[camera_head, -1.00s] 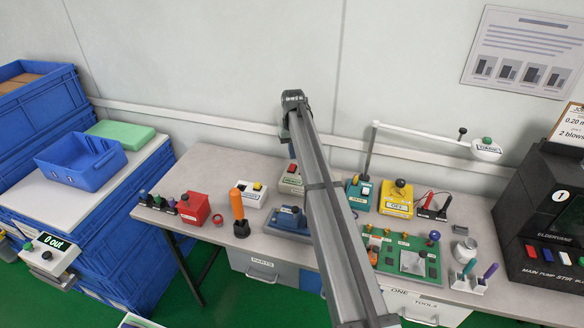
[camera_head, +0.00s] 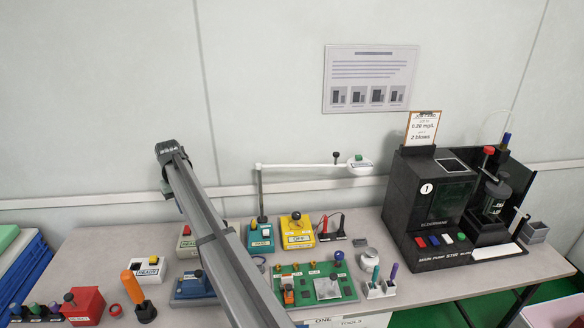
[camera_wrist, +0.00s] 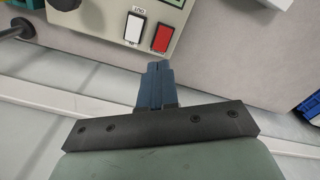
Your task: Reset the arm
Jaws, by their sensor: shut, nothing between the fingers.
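My arm reaches up and across the bench from the bottom middle of the head view, its far end at the upper left against the wall. My gripper (camera_wrist: 156,72) shows in the wrist view with its two blue-grey fingers together and nothing between them. In the head view the fingers are mostly hidden by my arm.
A black machine (camera_head: 435,205) fills the right side.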

